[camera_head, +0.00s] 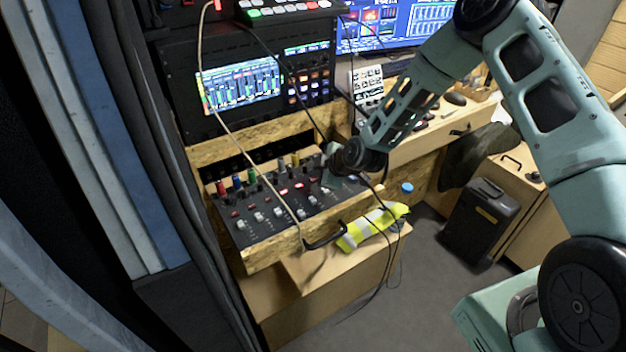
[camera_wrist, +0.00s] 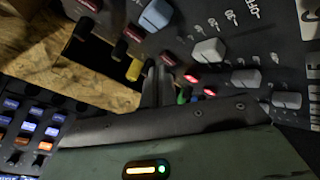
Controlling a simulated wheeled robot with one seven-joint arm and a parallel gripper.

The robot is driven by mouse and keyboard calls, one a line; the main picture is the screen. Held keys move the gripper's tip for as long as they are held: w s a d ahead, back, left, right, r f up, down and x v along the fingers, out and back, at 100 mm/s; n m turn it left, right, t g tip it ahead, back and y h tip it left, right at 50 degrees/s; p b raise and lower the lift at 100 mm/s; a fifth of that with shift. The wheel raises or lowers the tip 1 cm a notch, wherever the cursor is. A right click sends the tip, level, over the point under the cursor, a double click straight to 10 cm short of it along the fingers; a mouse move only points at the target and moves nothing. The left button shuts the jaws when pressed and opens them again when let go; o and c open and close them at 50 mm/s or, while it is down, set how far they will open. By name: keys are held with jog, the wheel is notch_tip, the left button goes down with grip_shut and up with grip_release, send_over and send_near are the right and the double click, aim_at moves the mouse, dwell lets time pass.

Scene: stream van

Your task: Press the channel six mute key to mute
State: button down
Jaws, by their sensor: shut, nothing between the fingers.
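The mixer panel (camera_head: 262,209) lies in a plywood frame, with a row of coloured knobs, a row of small red keys and a row of pale faders. Several keys glow red, such as one lit key (camera_head: 284,191); others at the left are dark. In the wrist view, two lit keys (camera_wrist: 192,78) are right of my fingertips and a dark red key (camera_wrist: 131,34) is up and left. My gripper (camera_wrist: 157,82) is shut and empty, close over the panel's right part near a yellow knob (camera_wrist: 134,69). I cannot read which key is channel six; contact is unclear.
A cable (camera_head: 252,152) hangs across the mixer. A black handle (camera_head: 325,238) and a yellow vest (camera_head: 372,227) are at its front. The screen rack (camera_head: 240,90) stands behind. A black case (camera_head: 480,220) is on the floor at right.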

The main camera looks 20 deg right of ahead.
jog(key=shift+f+b, duration=0.3)
jog(key=shift+b, duration=0.05)
jog(key=shift+r, duration=0.1)
dwell(0.3)
jog(key=shift+r+p, duration=0.4)
jog(key=shift+r, duration=0.25)
jog(key=shift+r+p, duration=1.6)
jog(key=shift+r, duration=1.4)
